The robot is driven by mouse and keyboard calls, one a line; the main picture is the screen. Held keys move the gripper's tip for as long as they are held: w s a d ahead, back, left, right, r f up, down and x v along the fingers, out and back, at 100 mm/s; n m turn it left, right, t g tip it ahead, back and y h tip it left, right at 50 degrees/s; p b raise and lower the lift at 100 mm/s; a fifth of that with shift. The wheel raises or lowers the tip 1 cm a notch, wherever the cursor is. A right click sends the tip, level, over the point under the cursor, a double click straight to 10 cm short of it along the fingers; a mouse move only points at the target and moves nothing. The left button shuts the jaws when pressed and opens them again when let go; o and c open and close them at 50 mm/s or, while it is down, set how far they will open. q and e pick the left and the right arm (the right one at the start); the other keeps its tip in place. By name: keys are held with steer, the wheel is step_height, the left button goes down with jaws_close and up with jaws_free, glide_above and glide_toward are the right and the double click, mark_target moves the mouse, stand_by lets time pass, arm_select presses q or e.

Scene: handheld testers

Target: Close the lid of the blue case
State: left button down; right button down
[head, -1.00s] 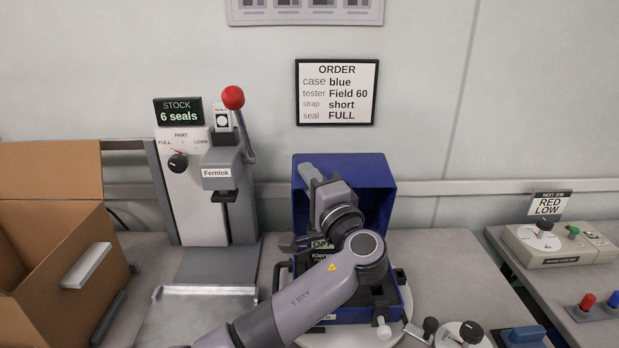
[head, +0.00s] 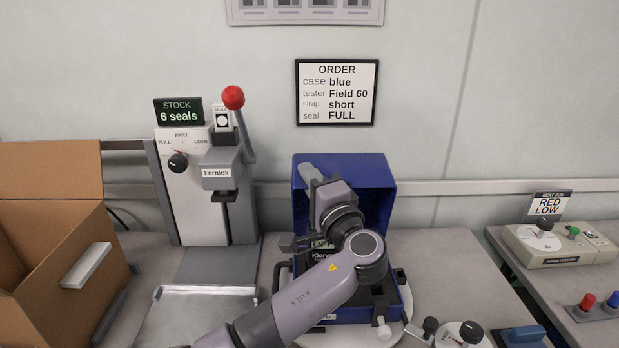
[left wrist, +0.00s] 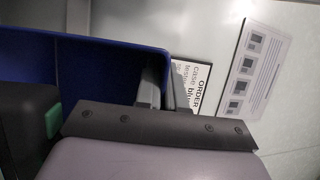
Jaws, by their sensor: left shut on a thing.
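The blue case stands open on the bench, its lid (head: 372,180) raised at the back and its base (head: 405,303) in front. A dark tester with a partly readable label (head: 318,262) sits in the base, largely covered by my left arm. My left gripper (head: 310,173) is at the upper left edge of the lid, shut on it. In the left wrist view the inside of the blue lid (left wrist: 100,55) fills the upper left, and the gripper fingers (left wrist: 160,88) are at its edge. The exact contact is hard to see. My right gripper is out of view.
A press with a red-knobbed lever (head: 233,97) stands left of the case. An open cardboard box (head: 55,255) is at the far left. Knobs (head: 471,332) and a blue switch (head: 523,335) lie right of the case. The bench behind them is clear.

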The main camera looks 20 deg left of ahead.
arm_select(q)
steer(key=shift+s+d+f, duration=0.1)
steer(key=shift+s+d, duration=0.1)
steer(key=shift+s, duration=0.3)
steer(key=shift+s+d, duration=0.1)
steer(key=shift+s, duration=0.25)
steer(key=shift+n+t, duration=0.3)
steer(key=s+b, duration=0.1)
steer(key=s+f+b, duration=0.1)
steer(key=s+d+f+b, duration=0.1)
steer(key=shift+s, duration=0.3)
steer(key=shift+s+d+f+y+b, duration=0.15)
steer(key=shift+s+y+b, duration=0.2)
steer(key=shift+y+b, duration=0.35)
steer(key=s+b, duration=0.1)
steer(key=b, duration=0.1)
steer(key=s+n+t+y+b, duration=0.1)
steer(key=b, duration=0.1)
steer(key=s+f+y+b, duration=0.1)
steer(key=b, duration=0.1)
steer(key=shift+d+n+b, duration=0.3)
steer(key=shift+d+n, duration=0.1)
